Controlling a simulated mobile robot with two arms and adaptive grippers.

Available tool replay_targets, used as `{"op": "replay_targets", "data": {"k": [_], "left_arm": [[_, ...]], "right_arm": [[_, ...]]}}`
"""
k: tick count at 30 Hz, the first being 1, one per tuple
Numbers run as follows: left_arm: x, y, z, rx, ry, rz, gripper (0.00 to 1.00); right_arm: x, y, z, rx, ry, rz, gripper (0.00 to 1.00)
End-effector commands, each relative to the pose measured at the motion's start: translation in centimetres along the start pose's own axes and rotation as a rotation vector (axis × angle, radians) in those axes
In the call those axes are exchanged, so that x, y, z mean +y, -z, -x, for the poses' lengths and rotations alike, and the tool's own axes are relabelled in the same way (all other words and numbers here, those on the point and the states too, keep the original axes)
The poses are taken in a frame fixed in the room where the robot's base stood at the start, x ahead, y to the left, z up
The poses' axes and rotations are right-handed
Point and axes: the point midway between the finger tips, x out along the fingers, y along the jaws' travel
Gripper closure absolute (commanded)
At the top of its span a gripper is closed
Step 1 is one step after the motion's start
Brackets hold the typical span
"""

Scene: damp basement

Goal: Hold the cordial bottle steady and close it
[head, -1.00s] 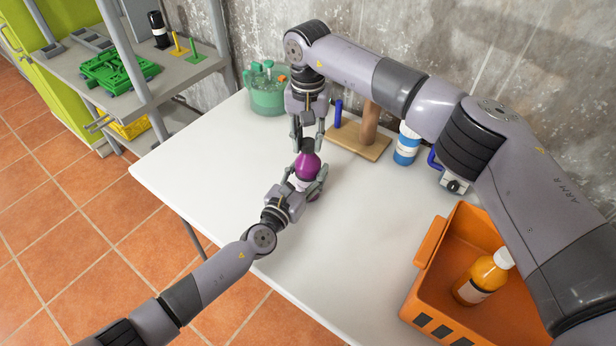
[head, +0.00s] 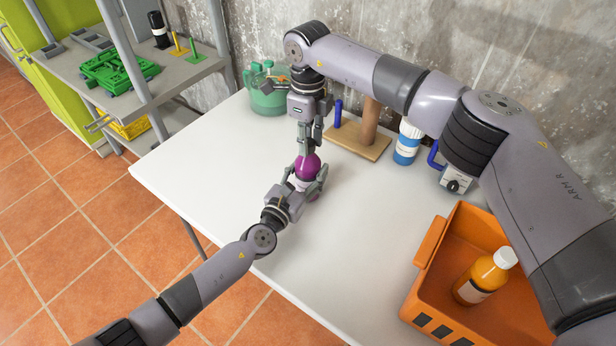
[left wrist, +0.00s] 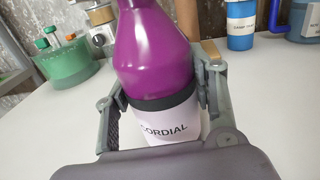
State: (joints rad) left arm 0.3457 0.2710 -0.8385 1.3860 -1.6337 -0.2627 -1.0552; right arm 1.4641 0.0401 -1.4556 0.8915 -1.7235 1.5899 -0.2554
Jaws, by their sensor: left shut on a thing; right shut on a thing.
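The purple cordial bottle (head: 308,166) stands upright on the white table, and its white label reads CORDIAL in the left wrist view (left wrist: 155,50). My left gripper (head: 305,187) is shut around the bottle's body, with one finger on each side at the label in the left wrist view (left wrist: 160,98). My right gripper (head: 304,148) comes down from above and is shut at the bottle's top. Its fingers hide the neck and the black cap, so I cannot tell how the cap sits. The bottle's top is also cut off in the left wrist view.
An orange crate (head: 426,282) at the right holds an orange bottle (head: 482,279) with a white cap. A wooden stand (head: 358,140), a blue bottle (head: 407,146) and a green holder (head: 267,98) stand at the back. The table's left part is clear.

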Motion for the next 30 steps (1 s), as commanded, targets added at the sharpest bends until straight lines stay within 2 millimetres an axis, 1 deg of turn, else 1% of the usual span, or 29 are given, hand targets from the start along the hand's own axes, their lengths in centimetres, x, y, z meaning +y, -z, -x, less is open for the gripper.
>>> {"op": "replay_targets", "data": {"k": [1, 3, 21, 24, 27, 30], "left_arm": [[0.02, -0.02, -0.01, 0.000, 0.000, 0.000, 1.00], [0.01, -0.02, -0.01, 0.000, 0.000, 0.000, 1.00], [-0.01, -0.03, -0.01, -0.001, 0.000, -0.001, 1.00], [-0.02, -0.03, -0.01, -0.001, 0.000, -0.001, 1.00], [-0.02, -0.03, -0.01, -0.001, 0.000, -0.001, 1.00], [-0.03, -0.03, -0.01, -0.001, 0.000, -0.001, 1.00]], "right_arm": [[0.02, -0.02, 0.01, 0.000, 0.000, -0.104, 1.00], [0.02, -0.02, 0.00, 0.000, -0.001, -0.259, 1.00], [-0.03, -0.07, -0.06, -0.002, -0.001, -1.589, 1.00], [-0.04, -0.07, -0.07, -0.002, -0.001, -1.789, 1.00], [-0.06, -0.07, -0.08, -0.002, -0.001, -1.942, 1.00], [-0.07, -0.07, -0.07, -0.003, -0.001, -1.940, 1.00]]}}
